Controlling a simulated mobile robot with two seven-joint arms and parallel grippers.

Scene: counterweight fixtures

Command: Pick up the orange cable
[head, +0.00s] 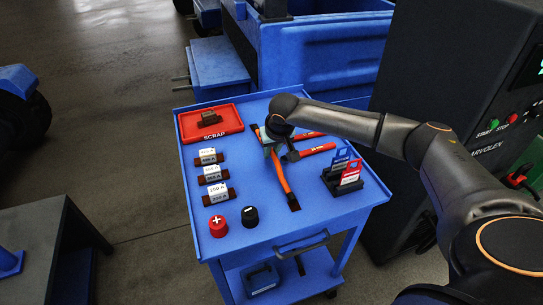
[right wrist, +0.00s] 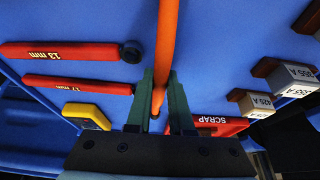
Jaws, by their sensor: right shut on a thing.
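The orange cable (head: 282,175) with dark ends lies lengthwise over the middle of the blue cart top. My right gripper (head: 272,143) comes down over its far half, and the arm partly hides it there. In the right wrist view the orange cable (right wrist: 167,40) runs between the two green fingers of my right gripper (right wrist: 160,105), which is shut on it. I cannot tell whether the cable is clear of the surface. My left gripper is not in view.
Red-handled wrenches (head: 318,149) lie right of the cable. A holder with blue and red tags (head: 346,183) stands at right. Labelled fuses (head: 213,174) line the left, with a red SCRAP tray (head: 236,123) behind. Red (head: 218,228) and black (head: 250,217) caps stand in front.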

